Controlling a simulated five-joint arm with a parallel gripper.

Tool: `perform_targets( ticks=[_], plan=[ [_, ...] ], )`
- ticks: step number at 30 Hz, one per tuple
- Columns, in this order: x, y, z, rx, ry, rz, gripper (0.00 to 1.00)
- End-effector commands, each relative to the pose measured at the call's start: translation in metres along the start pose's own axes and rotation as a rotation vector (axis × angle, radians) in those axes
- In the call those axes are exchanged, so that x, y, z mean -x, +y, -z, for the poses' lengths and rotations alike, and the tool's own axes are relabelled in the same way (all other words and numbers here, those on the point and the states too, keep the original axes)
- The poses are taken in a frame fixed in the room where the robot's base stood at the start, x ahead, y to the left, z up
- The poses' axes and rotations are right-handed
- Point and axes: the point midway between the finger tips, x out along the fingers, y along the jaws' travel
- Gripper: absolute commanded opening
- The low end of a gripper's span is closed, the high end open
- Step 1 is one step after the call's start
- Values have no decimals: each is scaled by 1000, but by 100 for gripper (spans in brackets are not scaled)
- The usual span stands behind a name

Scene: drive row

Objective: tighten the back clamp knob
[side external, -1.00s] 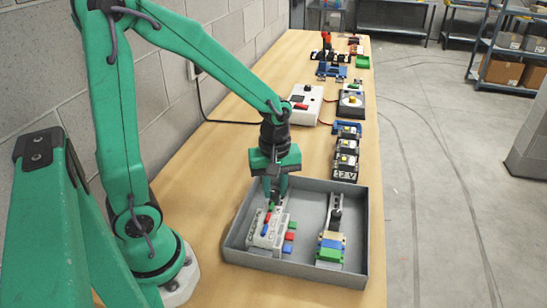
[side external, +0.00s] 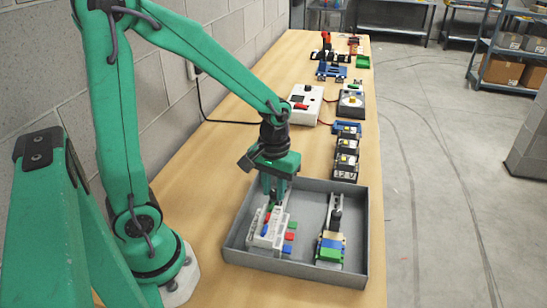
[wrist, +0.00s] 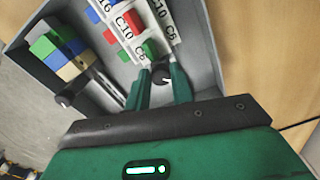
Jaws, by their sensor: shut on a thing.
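My gripper (side external: 272,199) is down inside the grey tray, at the back end of a white block row. In the wrist view its two green fingers (wrist: 162,82) are shut on a small black knob with a white mark (wrist: 161,74), the knob at the back end of that row. The white row (wrist: 133,34) has labels such as C10 and C6 and red, blue and green pieces; it also shows in the side view (side external: 258,239). The fingers hide much of the knob in the side view.
The grey tray (side external: 369,230) also holds a second rail with green, blue and tan blocks (side external: 330,245) and a black knob (side external: 334,218), right of my gripper.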

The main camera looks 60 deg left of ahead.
Motion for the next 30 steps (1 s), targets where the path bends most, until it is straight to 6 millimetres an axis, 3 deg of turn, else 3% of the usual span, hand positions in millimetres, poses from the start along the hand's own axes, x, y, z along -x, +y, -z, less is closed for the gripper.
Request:
perform_targets(
  ticks=[30],
  plan=[
    [1,2,0,-773,5,-1,15]
  ],
)
